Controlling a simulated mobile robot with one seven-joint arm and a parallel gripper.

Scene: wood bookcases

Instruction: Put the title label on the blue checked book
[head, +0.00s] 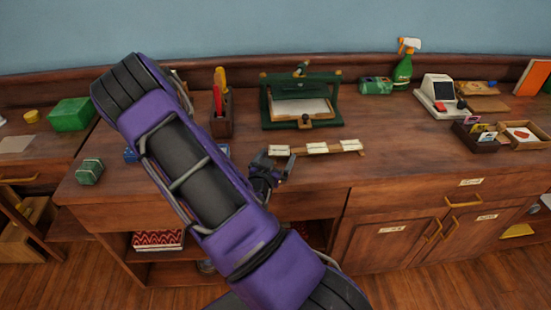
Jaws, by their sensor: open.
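My gripper (262,161) is open, low over the front of the wooden counter, beside the left end of a narrow wooden strip (333,153). Several small white labels stand on the strip: a left one (279,150), a middle one (317,148) and a right one (350,145). The fingers are close to the left label; I cannot tell whether they touch it. A blue thing, perhaps the blue checked book (130,155), shows at the left edge of my arm, with more blue at the arm's right edge. My arm hides most of it.
A green press (302,85) stands behind the strip, with a tool holder (221,122) to its left. A green tin (89,171) sits at the left front. A card reader (440,95) and card boxes (476,135) stand right. The counter right of the strip is clear.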

